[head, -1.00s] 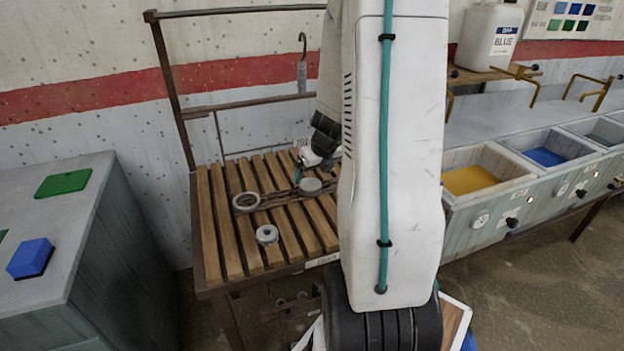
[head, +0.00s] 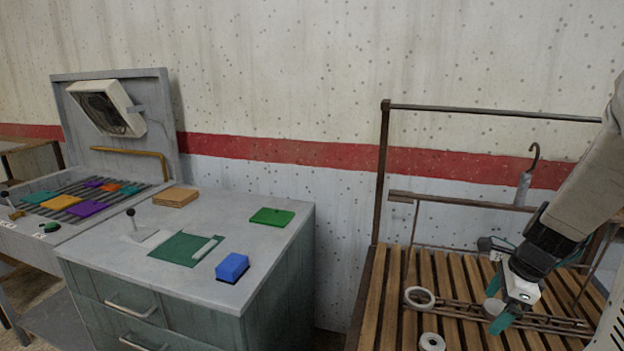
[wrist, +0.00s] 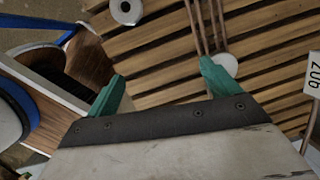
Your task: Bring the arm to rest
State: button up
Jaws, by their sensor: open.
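My gripper (head: 498,303) is at the lower right of the head view, above the slatted wooden rack (head: 398,320). Its two teal fingers are spread apart. In the wrist view my gripper (wrist: 158,86) is open, with nothing held between the fingers. A pale round disc (wrist: 226,64) shows just beyond the right finger there, and I cannot tell the gap to it. My arm comes in from the right edge of the head view, bent down toward the slats.
Two pale rings, one larger (head: 419,297) and one smaller (head: 431,342), lie on the slats. A metal rail frame (head: 470,203) with a hanging hook (head: 525,180) stands behind. A grey cabinet (head: 290,252) on the left carries a blue block (head: 232,266) and a green pad (head: 272,216).

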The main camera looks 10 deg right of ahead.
jog(key=s+a+r+n, duration=0.4)
jog(key=a+r+n, duration=0.1)
jog(key=a+n, duration=0.3)
jog(key=s+a+r+n+h, duration=0.1)
jog(key=s+a+r+n, duration=0.3)
jog(key=a+n, duration=0.4)
jog(key=s+a+r+n+g, duration=0.1)
jog(key=s+a+r+n, duration=0.3)
jog(key=n, duration=0.5)
jog(key=a+r, duration=0.2)
jog(key=a, duration=0.1)
jog(key=shift+s+a+r+n+h, duration=0.15)
jog(key=shift+s+a+n+h, duration=0.15)
jog(key=shift+a+n, duration=0.1)
